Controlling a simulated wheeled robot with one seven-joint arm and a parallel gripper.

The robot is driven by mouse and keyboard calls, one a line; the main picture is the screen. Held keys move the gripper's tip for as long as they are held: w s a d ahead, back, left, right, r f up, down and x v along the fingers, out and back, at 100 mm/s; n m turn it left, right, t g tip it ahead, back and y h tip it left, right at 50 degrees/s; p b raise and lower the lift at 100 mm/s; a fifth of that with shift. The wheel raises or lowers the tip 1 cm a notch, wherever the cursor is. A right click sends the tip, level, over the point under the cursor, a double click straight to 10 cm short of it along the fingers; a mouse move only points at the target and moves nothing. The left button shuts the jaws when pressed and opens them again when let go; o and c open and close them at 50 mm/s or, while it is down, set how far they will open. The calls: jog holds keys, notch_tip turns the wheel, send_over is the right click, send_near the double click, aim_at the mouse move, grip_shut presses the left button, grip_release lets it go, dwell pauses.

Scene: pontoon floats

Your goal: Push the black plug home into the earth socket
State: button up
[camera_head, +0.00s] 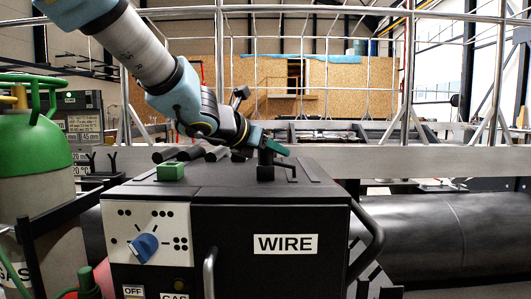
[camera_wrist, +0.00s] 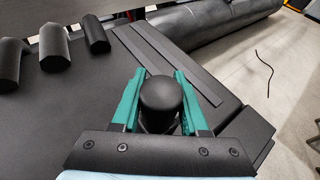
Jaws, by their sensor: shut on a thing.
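My gripper (camera_head: 266,150) is at the top of the black welding machine (camera_head: 270,225), pointing down. In the wrist view its two teal fingers (camera_wrist: 160,92) are shut on the black plug (camera_wrist: 160,95), one on each side. The plug's round top faces the wrist camera. In the head view a black block (camera_head: 265,173) stands on the machine top just below the fingers; I cannot tell whether it is the plug's lower part or the socket. The earth socket is not clearly seen, and how deep the plug sits is hidden.
A green block (camera_head: 170,172) lies on the machine top, left of my gripper. A bent handle (camera_head: 368,240) is on the right side. A green gas bottle (camera_head: 35,150) is at left, and a large dark pipe (camera_head: 450,235) at right.

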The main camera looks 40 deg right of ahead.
grip_shut()
notch_tip(320, 180, up, 15)
jog(key=p, duration=0.9)
jog(key=shift+p, duration=0.35)
jog(key=shift+a, duration=0.1)
